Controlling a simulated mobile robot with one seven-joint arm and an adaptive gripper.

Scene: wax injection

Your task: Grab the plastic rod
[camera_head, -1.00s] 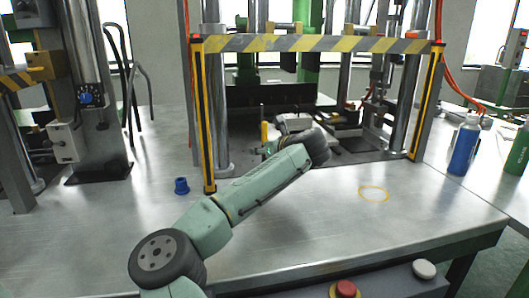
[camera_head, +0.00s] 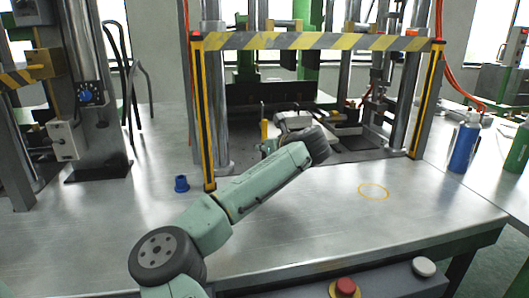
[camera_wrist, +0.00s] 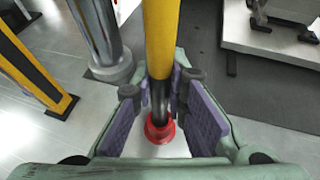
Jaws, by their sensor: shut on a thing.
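The plastic rod stands upright inside the press frame. In the wrist view its yellow upper part (camera_wrist: 160,40) rises toward the camera, with a black section below and a red ring at the bottom. Its yellow part also shows small in the head view (camera_head: 264,130). My gripper (camera_wrist: 160,103) is shut on the rod's black section, with a purple pad on each side. In the head view my green arm reaches in from the front and hides most of my gripper and the rod's lower part.
The yellow-and-black striped bar (camera_head: 310,42) spans the frame above my forearm, with a striped post (camera_head: 208,130) to the left. A metal column (camera_wrist: 105,35) stands close left of the rod. A blue cap (camera_head: 181,184) and blue bottle (camera_head: 464,147) stand aside. The front right table is clear.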

